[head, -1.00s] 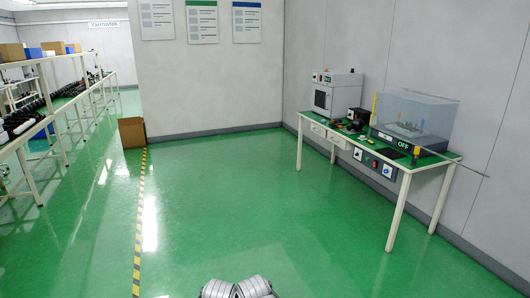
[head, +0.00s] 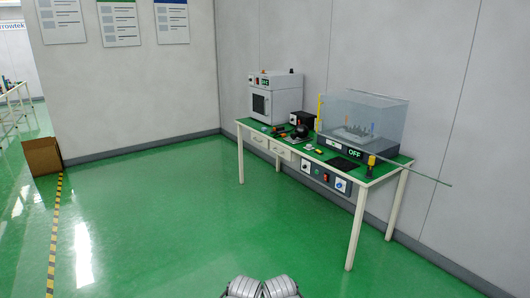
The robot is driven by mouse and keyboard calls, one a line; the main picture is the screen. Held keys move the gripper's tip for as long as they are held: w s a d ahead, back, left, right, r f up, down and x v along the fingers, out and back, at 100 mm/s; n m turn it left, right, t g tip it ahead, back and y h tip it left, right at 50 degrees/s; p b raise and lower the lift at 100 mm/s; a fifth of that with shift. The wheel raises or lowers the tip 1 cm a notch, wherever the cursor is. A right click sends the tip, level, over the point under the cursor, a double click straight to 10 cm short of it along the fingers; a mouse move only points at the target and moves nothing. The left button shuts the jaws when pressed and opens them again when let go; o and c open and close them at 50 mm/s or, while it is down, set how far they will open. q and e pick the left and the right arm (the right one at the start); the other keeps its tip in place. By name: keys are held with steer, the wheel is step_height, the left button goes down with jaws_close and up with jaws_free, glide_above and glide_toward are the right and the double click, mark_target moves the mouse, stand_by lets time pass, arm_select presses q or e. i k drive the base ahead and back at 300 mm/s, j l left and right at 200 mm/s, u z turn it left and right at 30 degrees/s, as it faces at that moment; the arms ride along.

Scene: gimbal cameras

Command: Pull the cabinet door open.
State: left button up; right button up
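A small white cabinet (head: 284,98) stands at the back left end of the green-topped workbench. Its front door (head: 261,107) has a dark window and looks shut. A panel with a small green display and a red control sits on its top front. Any handle on the door is too small to make out. Neither of my grippers is in view; only grey rounded parts of my own body show at the bottom centre. The cabinet is well ahead, across open floor.
The workbench (head: 370,172) stands along the right wall, with drawers and a control panel (head: 326,178) under its front edge. A cardboard box (head: 42,157) stands left. The green floor between is clear.

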mark_target(261, 100)
steer(key=i, duration=4.3)
steer(key=i+u, duration=0.15)
steer(key=i, duration=0.35)
steer(key=i+l+u, duration=0.15)
steer(key=i, duration=0.4)
steer(key=i+l+u, duration=0.15)
steer(key=i, duration=0.35)
